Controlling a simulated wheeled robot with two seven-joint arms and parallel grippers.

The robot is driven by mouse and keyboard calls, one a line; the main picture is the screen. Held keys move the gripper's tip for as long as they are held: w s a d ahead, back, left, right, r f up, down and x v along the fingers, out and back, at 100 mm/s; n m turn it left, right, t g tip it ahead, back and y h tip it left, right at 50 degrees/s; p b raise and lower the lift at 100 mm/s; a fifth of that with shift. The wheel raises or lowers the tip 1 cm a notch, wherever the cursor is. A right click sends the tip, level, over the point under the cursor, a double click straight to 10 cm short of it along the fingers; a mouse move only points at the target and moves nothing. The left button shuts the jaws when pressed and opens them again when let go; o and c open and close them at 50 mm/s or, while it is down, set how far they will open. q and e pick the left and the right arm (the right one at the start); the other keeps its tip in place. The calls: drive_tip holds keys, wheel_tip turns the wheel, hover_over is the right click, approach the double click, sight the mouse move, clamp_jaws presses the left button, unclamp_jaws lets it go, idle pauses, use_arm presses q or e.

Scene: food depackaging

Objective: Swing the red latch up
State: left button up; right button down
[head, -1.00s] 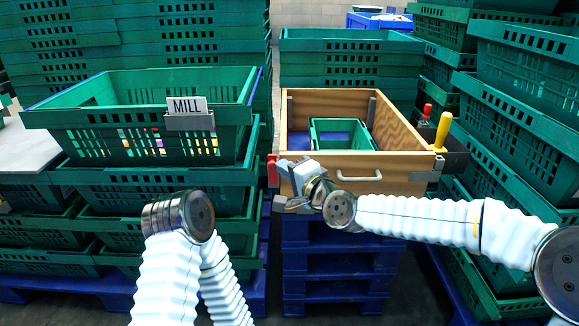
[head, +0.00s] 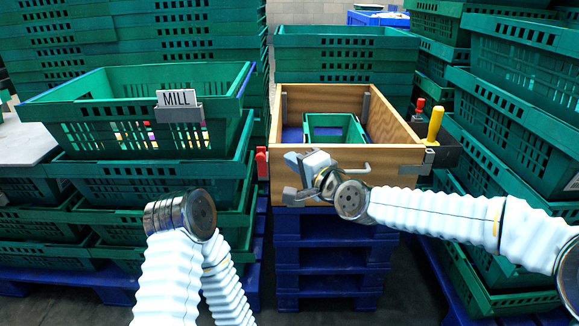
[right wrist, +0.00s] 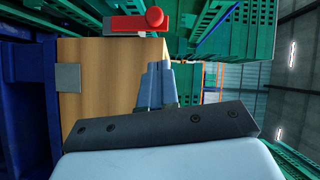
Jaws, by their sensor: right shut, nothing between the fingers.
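The red latch (head: 261,163) is at the left front corner of the wooden box (head: 390,180), its long side roughly upright in the head view. In the right wrist view the latch (right wrist: 125,24) is a red bar with a round knob at its right end.
The box has a metal handle (head: 348,170) and holds a small green crate (head: 335,124). It stands on blue pallets (head: 330,255). A yellow handle (head: 435,124) sticks up at its right. Stacked green crates with a MILL sign (head: 177,98) stand close on the left.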

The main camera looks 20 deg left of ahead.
use_arm(q)
drive_tip(key=shift+w+a+f+b, duration=0.2)
drive_tip(key=shift+a+f+b, duration=0.35)
drive_tip(key=shift+f+b, duration=0.3)
use_arm(e)
drive_tip(key=f+v, duration=0.1)
drive_tip(key=v, duration=0.7)
drive_tip(key=shift+s+d+r, duration=0.2)
drive_tip(key=shift+s+r, duration=0.25)
